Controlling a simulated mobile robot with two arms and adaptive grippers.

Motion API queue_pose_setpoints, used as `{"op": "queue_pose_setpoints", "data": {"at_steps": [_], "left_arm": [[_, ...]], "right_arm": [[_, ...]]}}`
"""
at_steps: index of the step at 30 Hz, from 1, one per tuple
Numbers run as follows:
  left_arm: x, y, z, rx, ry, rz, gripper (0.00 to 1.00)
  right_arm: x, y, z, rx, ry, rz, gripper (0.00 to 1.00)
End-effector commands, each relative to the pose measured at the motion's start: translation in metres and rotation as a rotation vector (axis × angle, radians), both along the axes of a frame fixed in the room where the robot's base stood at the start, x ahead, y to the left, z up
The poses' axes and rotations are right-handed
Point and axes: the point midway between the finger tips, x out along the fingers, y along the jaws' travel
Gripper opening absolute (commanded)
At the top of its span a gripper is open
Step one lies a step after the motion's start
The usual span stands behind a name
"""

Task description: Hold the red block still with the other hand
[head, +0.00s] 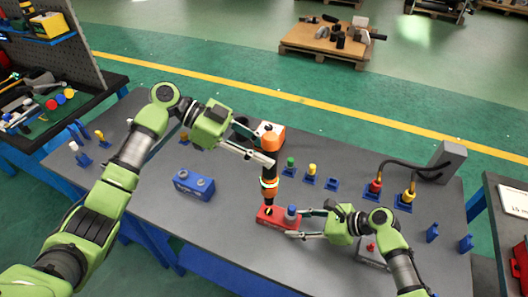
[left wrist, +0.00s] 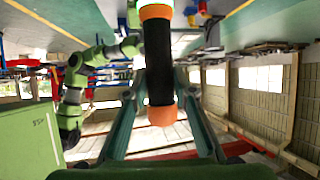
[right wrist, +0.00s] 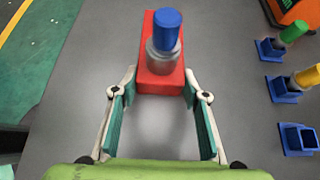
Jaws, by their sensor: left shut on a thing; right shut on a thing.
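My right gripper (head: 296,222) is shut on the block's near end, one finger on each side. My left gripper (head: 270,158) is shut on an upright orange-and-black tool (head: 269,172), also in the left wrist view (left wrist: 160,80). The tool's lower end is at the block's left part; exact contact is too small to tell.
A blue block (head: 193,186) with two round tops stands left of the red block. Small blue holders with a green peg (head: 290,163) and yellow peg (head: 312,170) stand behind. Cabled red and yellow plugs (head: 375,187) are at right. The bench between is clear.

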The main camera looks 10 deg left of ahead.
Motion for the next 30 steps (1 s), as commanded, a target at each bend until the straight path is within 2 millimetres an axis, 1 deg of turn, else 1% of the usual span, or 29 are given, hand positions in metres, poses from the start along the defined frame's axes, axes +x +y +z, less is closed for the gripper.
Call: {"op": "queue_pose_setpoints", "data": {"at_steps": [1, 3, 13, 17, 20, 30], "left_arm": [[0.001, -0.001, 0.003, -0.007, -0.004, 0.001, 0.00], [0.001, -0.001, 0.003, -0.007, -0.004, 0.001, 0.00], [0.001, -0.001, 0.003, -0.007, -0.004, 0.001, 0.00], [0.001, -0.001, 0.003, -0.007, -0.004, 0.001, 0.00], [0.001, -0.001, 0.003, -0.007, -0.004, 0.001, 0.00], [0.001, -0.001, 0.003, -0.007, -0.004, 0.001, 0.00]], "right_arm": [[0.000, 0.000, 0.000, 0.001, 0.000, 0.001, 0.46], [0.000, 0.000, 0.000, 0.001, 0.000, 0.001, 0.61], [0.000, 0.000, 0.001, 0.000, 0.000, 0.000, 0.61], [-0.001, -0.007, 0.005, -0.001, -0.002, -0.001, 0.61], [-0.005, -0.017, 0.012, 0.000, -0.001, 0.000, 0.61], [-0.020, -0.069, 0.048, -0.003, 0.000, -0.001, 0.61]]}}
